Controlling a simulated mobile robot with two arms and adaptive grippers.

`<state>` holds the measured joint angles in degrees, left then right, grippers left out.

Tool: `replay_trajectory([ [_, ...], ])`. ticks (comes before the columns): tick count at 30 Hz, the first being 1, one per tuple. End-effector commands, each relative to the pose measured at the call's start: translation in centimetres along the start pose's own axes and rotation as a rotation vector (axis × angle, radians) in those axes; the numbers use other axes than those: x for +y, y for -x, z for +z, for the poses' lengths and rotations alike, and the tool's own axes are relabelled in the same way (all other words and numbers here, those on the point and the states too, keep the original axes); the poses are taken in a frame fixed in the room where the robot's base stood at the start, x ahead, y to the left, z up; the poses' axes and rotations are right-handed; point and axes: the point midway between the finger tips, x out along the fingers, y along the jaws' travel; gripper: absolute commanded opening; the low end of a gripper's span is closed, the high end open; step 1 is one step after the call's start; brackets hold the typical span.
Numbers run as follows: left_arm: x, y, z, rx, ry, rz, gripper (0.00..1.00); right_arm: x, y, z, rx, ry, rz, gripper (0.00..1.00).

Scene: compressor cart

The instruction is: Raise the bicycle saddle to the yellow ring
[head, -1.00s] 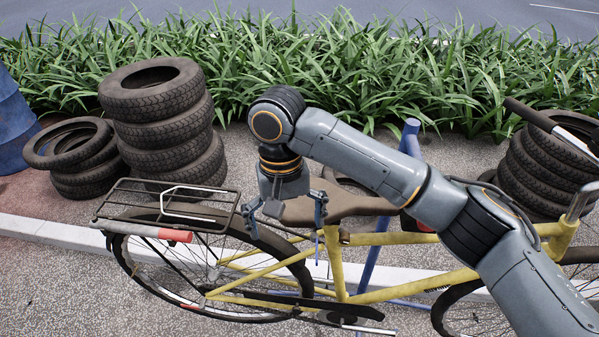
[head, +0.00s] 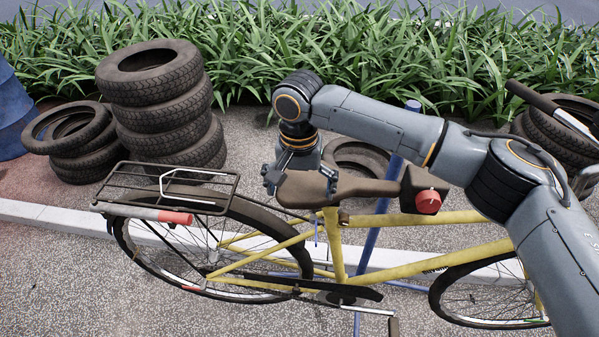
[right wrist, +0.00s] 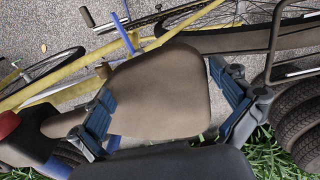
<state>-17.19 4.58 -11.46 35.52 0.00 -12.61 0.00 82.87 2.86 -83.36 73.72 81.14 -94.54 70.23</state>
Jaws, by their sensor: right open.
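The brown saddle (head: 312,187) sits low on the yellow bicycle frame (head: 335,250), its wide rear to the left. The seat post under the saddle is mostly hidden, and I cannot make out a yellow ring. My left gripper is not in view.
A rear rack (head: 170,187) stands left of the saddle. A dark block with a red round piece (head: 428,202) is by the saddle's nose. A blue post (head: 385,190) rises behind the frame. Tyre stacks (head: 160,105) and grass (head: 240,60) are behind.

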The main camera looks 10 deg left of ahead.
Motion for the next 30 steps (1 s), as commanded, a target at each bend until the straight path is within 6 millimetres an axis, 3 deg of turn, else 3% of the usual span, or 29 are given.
replay_trajectory([
  [6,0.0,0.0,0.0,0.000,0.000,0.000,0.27,0.0,-2.0,0.0,-0.001,0.000,0.001,1.00],
  [16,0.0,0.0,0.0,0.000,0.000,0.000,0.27,0.0,-2.3,0.0,-0.001,0.000,0.000,1.00],
  [25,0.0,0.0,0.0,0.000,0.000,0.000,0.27,0.0,-2.3,0.0,-0.001,0.000,0.001,0.39],
  [26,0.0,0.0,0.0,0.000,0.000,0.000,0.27,0.0,-2.3,0.0,-0.001,0.000,0.001,0.91],
  [30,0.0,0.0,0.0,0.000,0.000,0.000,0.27,0.0,-2.3,0.0,-0.001,0.000,0.001,0.63],
])
